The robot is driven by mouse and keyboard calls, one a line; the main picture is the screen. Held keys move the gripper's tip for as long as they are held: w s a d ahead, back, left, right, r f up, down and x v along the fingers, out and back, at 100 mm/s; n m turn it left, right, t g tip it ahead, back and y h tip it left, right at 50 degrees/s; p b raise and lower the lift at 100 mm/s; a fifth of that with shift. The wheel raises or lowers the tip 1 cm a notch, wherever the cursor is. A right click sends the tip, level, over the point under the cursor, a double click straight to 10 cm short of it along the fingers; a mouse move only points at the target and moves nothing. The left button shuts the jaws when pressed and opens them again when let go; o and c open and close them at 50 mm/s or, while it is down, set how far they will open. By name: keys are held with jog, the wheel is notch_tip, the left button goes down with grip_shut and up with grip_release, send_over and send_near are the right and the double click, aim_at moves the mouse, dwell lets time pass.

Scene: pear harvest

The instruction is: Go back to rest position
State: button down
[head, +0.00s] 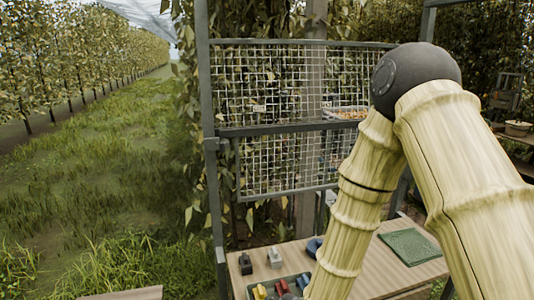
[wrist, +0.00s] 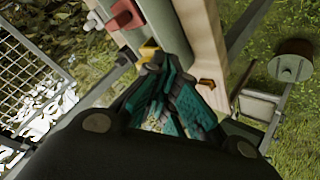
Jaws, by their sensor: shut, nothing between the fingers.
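My gripper (wrist: 160,72) shows in the wrist view with its dark fingers and teal pads drawn together and nothing seen between them. Beyond its tips are the wooden table edge (wrist: 201,35) and a grey tray (wrist: 160,20) with a red piece (wrist: 126,14). A small yellow piece (wrist: 148,50) shows close to the fingertips; I cannot tell if they touch. In the head view my arm is bent, with its elbow high at the right, and the gripper is out of sight below.
In the head view a wooden table (head: 372,277) holds a green mat (head: 410,246) and a tray with several coloured pieces. A wire mesh rack (head: 262,85) stands behind, with a shallow bin (head: 345,113). Open grass (head: 90,190) lies left.

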jog(key=s+d+f+m+g+h, duration=0.1)
jog(key=s+d+f+m+g, duration=0.15)
jog(key=s+d+f, duration=0.45)
jog(key=s+d+f+m+g+h, duration=0.2)
jog(key=s+d+f+m, duration=0.2)
jog(key=s+f, duration=0.5)
jog(key=s+d+f+m+g, duration=0.2)
jog(key=s+d+f+m, duration=0.1)
jog(key=s, duration=0.5)
jog(key=s+d+f+m+g+h, duration=0.1)
jog(key=s+d+f+m+g, duration=0.2)
jog(key=s+d+f, duration=0.3)
jog(key=s, duration=0.3)
jog(key=shift+s+d+m+h, duration=0.3)
jog(key=shift+d+m, duration=0.05)
